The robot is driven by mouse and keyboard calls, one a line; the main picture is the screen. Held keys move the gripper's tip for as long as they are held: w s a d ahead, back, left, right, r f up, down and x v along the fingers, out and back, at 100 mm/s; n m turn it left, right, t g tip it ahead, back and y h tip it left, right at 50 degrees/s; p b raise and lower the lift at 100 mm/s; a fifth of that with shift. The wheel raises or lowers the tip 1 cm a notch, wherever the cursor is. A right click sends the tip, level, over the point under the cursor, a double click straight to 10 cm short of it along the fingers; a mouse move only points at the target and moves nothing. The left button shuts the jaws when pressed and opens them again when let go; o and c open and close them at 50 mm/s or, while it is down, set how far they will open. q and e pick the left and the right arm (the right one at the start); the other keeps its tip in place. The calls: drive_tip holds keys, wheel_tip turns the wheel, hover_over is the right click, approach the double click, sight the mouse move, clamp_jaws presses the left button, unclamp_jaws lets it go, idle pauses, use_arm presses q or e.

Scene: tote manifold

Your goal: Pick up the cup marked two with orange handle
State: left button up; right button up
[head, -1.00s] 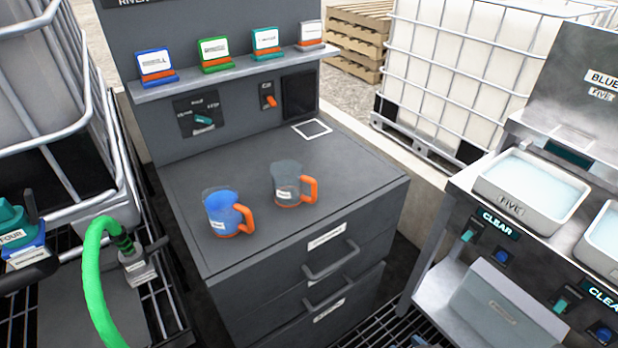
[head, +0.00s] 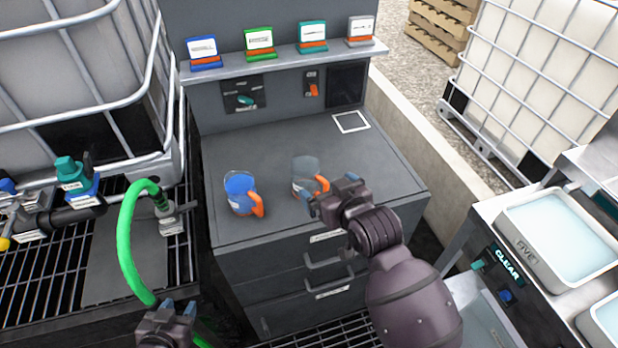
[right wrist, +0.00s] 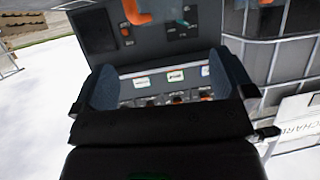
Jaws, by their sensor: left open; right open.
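Two cups with orange handles stand upright on the grey cabinet top (head: 275,140) in the head view. The left cup (head: 239,190) looks filled with blue; the right cup (head: 304,174) is clear grey. Their labels are too small to read, so I cannot tell which is marked two. My right gripper (head: 330,194) is open, close to the clear cup's handle on its right and near side, partly covering the view there. In the right wrist view an orange handle-like part (right wrist: 136,11) shows at the top edge, beyond the open jaws. My left gripper (head: 168,322) is open and low at the bottom edge, away from the cups.
A shelf (head: 283,64) with several coloured card stands runs above the cabinet top. A white square outline (head: 350,122) marks the back right corner. A green hose (head: 122,240) arches at the left. A bench with a water tray (head: 560,240) stands at the right.

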sight(310, 172)
drive_tip(key=shift+x, duration=5.1)
drive_tip(key=shift+r, duration=0.1)
drive_tip(key=c, duration=1.2)
